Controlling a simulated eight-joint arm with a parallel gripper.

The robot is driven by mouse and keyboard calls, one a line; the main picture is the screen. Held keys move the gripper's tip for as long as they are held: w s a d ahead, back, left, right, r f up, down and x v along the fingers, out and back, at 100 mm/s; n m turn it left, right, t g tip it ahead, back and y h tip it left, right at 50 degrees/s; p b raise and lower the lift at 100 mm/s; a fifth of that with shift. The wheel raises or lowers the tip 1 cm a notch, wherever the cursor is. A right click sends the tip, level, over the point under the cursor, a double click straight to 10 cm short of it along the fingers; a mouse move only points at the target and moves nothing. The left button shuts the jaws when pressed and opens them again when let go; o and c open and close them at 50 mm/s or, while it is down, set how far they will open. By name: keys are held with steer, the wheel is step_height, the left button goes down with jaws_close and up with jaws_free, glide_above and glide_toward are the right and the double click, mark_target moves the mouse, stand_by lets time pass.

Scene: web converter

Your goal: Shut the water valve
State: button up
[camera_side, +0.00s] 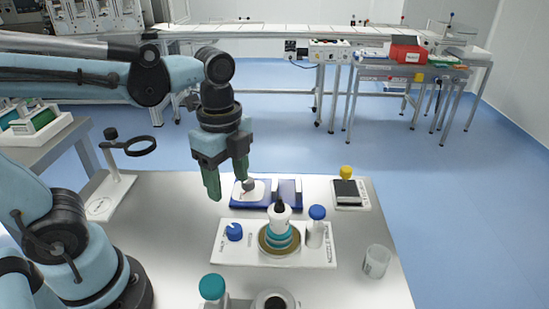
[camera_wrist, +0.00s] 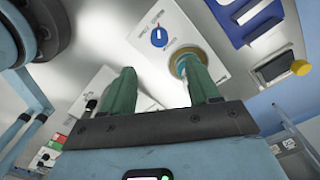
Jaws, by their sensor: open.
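A round blue knob with a white pointer (camera_side: 234,231), which looks like the water valve, sits at the left end of a white plate (camera_side: 224,254) on the table. In the wrist view the knob (camera_wrist: 159,37) shows near the top middle, beyond my fingertips, its pointer running roughly up and down in the picture. My gripper (camera_side: 227,180) hangs above the table, behind and above the knob, with its green fingers pointing down. In the wrist view the fingers of my gripper (camera_wrist: 160,66) are apart with nothing between them. They do not touch the knob.
A white-and-teal vessel (camera_side: 281,234) on a brass-coloured round base and a blue-capped bottle (camera_side: 316,228) stand right of the knob. A blue tray (camera_side: 288,192) lies behind the plate. A beaker (camera_side: 376,262) is at right, and a ring stand (camera_side: 125,150) at left.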

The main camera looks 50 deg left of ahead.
mark_target(234, 228)
steer(key=shift+f, duration=6)
steer(key=c, duration=1)
steer(key=shift+c, duration=0.2)
